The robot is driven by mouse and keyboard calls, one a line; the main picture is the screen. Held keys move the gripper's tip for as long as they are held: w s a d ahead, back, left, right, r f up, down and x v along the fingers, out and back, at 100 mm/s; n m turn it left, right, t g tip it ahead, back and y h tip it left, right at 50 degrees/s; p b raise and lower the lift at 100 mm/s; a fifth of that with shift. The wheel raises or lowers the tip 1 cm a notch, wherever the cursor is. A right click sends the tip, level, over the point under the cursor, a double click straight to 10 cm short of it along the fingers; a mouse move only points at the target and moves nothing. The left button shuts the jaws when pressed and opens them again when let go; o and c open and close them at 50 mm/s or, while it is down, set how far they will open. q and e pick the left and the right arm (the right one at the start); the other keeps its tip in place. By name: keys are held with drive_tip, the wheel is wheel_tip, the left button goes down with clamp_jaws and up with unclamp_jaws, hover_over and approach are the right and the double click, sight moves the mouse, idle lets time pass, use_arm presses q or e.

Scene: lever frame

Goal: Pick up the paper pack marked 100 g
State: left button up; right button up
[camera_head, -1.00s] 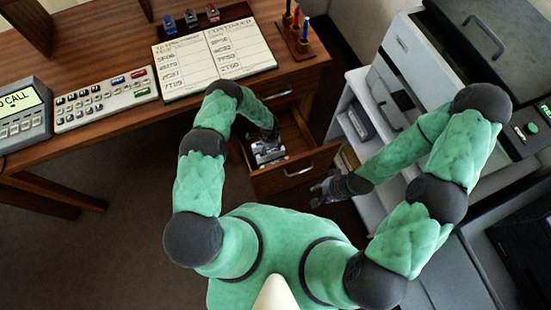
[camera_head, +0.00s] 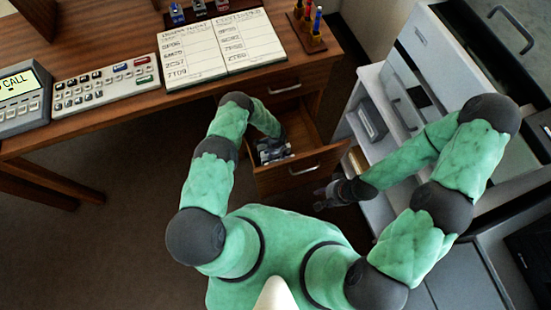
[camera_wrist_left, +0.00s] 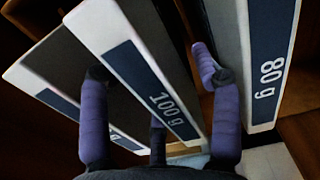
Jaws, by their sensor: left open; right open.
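The paper pack marked 100 g (camera_wrist_left: 150,85), white with a dark blue label band, is in the middle of the left wrist view, leaning at a slant. My left gripper (camera_wrist_left: 156,74) is open, with one purple finger on each side of this pack and a third finger low in front of it. I cannot tell whether they touch it. In the head view, my left gripper (camera_head: 272,146) reaches into the open drawer (camera_head: 300,172), and the packs there are too small to read. My right gripper (camera_head: 328,194) is open and empty, just right of the drawer front.
The pack marked 80 g (camera_wrist_left: 264,60) stands right of the 100 g pack. Another pack (camera_wrist_left: 45,75) is close on the left, its number hidden. The desk (camera_head: 120,125) lies above the drawer, and a white shelf unit (camera_head: 372,80) stands to the right.

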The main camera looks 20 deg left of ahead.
use_arm(q)
drive_tip(key=shift+r, duration=0.1)
drive_tip(key=shift+c, duration=0.2)
clamp_jaws()
